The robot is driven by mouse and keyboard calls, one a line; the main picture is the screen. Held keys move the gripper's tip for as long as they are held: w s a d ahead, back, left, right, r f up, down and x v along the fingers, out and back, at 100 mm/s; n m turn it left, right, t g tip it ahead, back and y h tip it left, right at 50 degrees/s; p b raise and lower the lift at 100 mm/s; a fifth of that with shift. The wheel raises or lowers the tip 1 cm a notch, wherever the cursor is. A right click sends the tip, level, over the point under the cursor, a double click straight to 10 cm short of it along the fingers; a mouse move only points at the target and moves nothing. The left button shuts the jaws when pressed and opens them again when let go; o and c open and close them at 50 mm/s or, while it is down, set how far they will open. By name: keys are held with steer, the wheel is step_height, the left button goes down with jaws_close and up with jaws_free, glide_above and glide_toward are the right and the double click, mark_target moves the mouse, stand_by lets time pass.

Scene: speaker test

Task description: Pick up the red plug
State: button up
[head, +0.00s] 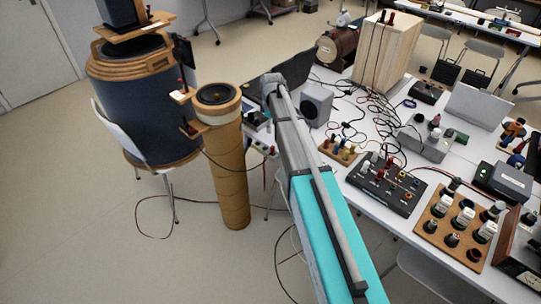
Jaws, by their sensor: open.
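Several small red things that could be the red plug show, and I cannot tell which one is meant. A red plug (391,18) stands on top of the pale wooden box (376,58) at the back of the table, beside a black one. A small red piece (191,129) sits at the side terminal of the tall brown tube speaker (228,165). Another red piece (389,164) stands on the black panel box (386,186). My arm reaches forward through the middle, and its fingers are hidden or not visible.
The white table (345,120) is crowded with cables, a small grey speaker (316,104), a wooden board with several jars (462,222) and a grey box (428,138). A large dark speaker (150,108) and a white chair (118,135) stand left. Floor at lower left is mostly clear, with loose cables.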

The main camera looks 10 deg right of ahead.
mark_target(273, 147)
steer(key=shift+w+f, duration=0.15)
steer(key=shift+w, duration=0.05)
stand_by(0.3)
step_height(273, 147, down, 8)
steer(key=b, duration=0.8)
steer(key=shift+f+b, duration=0.25)
steer(key=shift+b, duration=0.05)
steer(key=f+b, duration=0.3)
steer(key=shift+w+d+f, duration=0.2)
steer(key=shift+d, duration=0.05)
steer(key=shift+f+b, duration=0.9)
steer(key=shift+b, duration=0.2)
steer(key=shift+c, duration=0.2)
jaws_close()
